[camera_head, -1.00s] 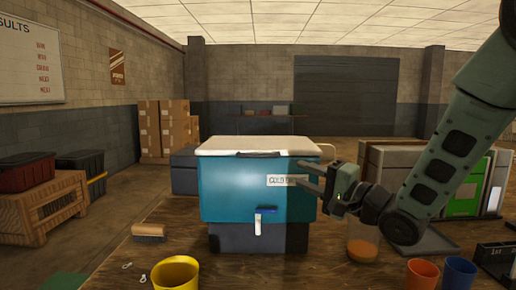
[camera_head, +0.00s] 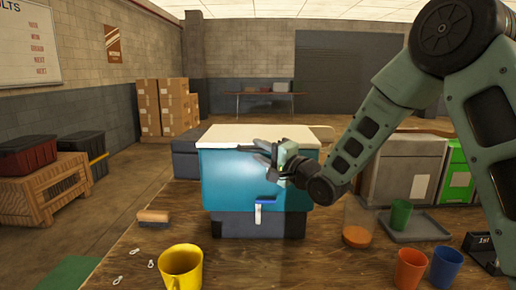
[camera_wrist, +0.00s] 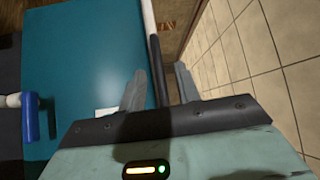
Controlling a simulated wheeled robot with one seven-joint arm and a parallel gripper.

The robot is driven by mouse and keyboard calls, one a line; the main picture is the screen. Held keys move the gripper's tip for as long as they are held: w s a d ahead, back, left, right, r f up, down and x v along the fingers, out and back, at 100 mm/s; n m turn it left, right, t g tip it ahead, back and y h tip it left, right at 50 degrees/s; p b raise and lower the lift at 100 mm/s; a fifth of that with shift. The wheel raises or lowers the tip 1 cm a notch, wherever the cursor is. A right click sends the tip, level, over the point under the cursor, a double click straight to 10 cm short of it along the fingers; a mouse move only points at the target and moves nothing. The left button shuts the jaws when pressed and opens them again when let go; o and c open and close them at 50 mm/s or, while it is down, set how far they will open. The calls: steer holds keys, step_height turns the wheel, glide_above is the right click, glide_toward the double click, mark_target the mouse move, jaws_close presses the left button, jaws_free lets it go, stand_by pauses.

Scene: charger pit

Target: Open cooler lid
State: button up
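The cooler has a teal body (camera_head: 229,180) and a white lid (camera_head: 255,134), which lies shut on top. It stands on a wooden table. My gripper (camera_head: 256,147) is at the lid's front edge, coming from the right, and hides part of that edge. In the wrist view my gripper (camera_wrist: 160,78) is open, with its two fingers apart. The lid's dark front handle (camera_wrist: 156,65) shows between the fingers, next to the white lid edge (camera_wrist: 148,14). I cannot tell whether either finger touches it. The teal front (camera_wrist: 75,65) fills the left side.
A blue-handled tap (camera_head: 262,204) sticks out low on the cooler's front. A yellow mug (camera_head: 181,267), a brush (camera_head: 153,216), an orange cup (camera_head: 410,268), a blue cup (camera_head: 446,266) and a clear jar (camera_head: 358,228) stand around it. There is open space above the lid.

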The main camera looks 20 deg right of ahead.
steer(key=shift+x, duration=0.8)
jaws_close()
